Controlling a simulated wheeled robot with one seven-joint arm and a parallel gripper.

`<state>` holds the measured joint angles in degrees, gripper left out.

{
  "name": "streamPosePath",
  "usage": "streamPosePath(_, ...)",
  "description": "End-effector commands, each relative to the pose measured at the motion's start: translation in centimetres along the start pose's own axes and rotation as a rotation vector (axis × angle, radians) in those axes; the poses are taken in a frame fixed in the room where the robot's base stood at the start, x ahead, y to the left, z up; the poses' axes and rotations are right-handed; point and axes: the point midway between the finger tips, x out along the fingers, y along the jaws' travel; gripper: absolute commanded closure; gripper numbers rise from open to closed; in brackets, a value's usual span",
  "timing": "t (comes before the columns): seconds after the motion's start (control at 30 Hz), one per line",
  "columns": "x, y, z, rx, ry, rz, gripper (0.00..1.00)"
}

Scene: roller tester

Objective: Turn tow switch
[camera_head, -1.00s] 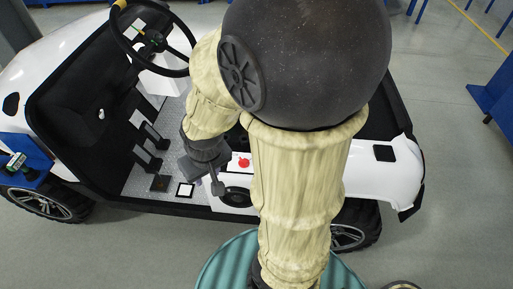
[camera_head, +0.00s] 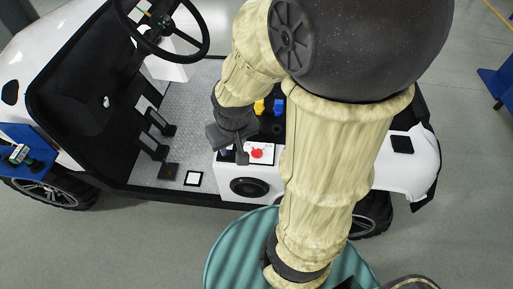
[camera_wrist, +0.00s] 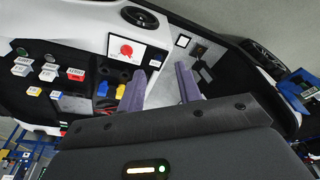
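A white panel with a red round button (camera_head: 257,153) is on the side of the white cart, and the button also shows in the wrist view (camera_wrist: 127,50). A small dark knob (camera_wrist: 153,62) sits at the panel's edge beside the button. I cannot read a label that marks it as the tow switch. My gripper (camera_head: 241,156) is over the panel, just left of the red button. In the wrist view its two fingers (camera_wrist: 160,70) are apart with nothing between them, and the knob is close to the left fingertip. Whether they touch is unclear.
Yellow (camera_wrist: 102,89) and blue (camera_wrist: 120,90) knobs and several labelled switches are near the panel. A round speaker-like disc (camera_head: 249,187) is below the button. The steering wheel (camera_head: 160,25) and pedals (camera_head: 158,130) are to the left.

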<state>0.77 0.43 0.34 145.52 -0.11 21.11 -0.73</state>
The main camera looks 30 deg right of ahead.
Motion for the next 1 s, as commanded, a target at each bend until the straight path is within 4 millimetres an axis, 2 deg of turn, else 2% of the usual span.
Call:
streamPosePath(0.27, 5.5, 3.5, -3.9, -0.059, -0.073, 0.016, 0.65)
streamPosePath(0.4, 8.3, 6.3, -6.3, -0.105, -0.126, 0.013, 0.65)
streamPosePath(0.6, 11.2, 10.9, -8.7, -0.158, -0.193, -0.007, 0.65)
streamPosePath(0.7, 11.7, 12.5, -9.3, -0.173, -0.212, -0.018, 0.65)
streamPosePath(0.8, 11.6, 13.3, -9.6, -0.182, -0.222, -0.024, 0.65)
streamPosePath(1.0, 11.3, 13.5, -9.6, -0.184, -0.226, -0.025, 0.65)
